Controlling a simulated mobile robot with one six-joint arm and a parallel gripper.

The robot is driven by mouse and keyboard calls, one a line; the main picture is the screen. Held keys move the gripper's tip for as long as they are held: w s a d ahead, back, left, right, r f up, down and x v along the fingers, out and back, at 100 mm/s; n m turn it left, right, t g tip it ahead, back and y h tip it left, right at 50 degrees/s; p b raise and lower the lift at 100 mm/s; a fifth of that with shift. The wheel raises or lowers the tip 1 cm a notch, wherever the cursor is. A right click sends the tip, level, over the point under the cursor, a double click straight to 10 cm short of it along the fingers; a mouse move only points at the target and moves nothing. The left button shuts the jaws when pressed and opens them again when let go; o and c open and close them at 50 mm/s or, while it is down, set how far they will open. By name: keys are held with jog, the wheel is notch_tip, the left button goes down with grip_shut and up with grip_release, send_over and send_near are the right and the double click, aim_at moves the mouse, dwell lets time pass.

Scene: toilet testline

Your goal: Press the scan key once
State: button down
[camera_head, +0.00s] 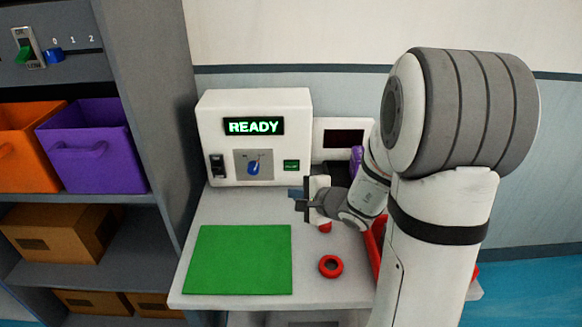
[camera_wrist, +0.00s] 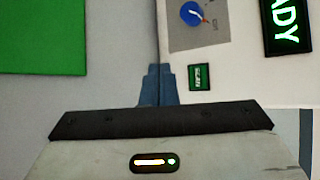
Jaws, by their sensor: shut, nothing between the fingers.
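The scan key (camera_head: 291,166) is a small dark green labelled key low on the right of the white machine's front (camera_head: 212,125). The machine's display (camera_head: 253,126) reads READY. In the wrist view the key (camera_wrist: 199,77) shows unobstructed, just right of my gripper's blue fingers (camera_wrist: 158,88). My gripper (camera_head: 294,193) is shut and empty, in front of the machine and a little below the key in the head view. I see no contact between the fingers and the key.
A blue knob (camera_head: 253,168) and a black switch (camera_head: 217,165) sit left of the key. A green mat (camera_head: 238,260) and a red ring (camera_head: 330,266) lie on the white table (camera_head: 200,215). A second white device (camera_head: 325,150) stands right of the machine, partly behind my arm.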

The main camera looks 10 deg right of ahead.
jog(key=p, duration=0.3)
send_near(287, 170)
jog(key=w+a+f, duration=0.2)
jog(key=a, duration=0.1)
jog(key=shift+f, duration=0.3)
jog(key=shift+w+d+r+b, duration=0.1)
jog(key=shift+w+b, duration=0.25)
jog(key=shift+w, duration=0.3)
jog(key=shift+w, duration=0.1)
dwell(0.9)
jog(key=shift+w+b, duration=0.35)
jog(key=shift+b, duration=0.15)
jog(key=shift+w+d, duration=0.2)
jog(key=shift+w, duration=0.1)
dwell(0.5)
jog(key=shift+b, duration=0.4)
jog(key=shift+s+a+b, duration=0.2)
jog(key=shift+s+b, duration=0.4)
jog(key=shift+s, duration=0.15)
jog(key=shift+s, duration=0.1)
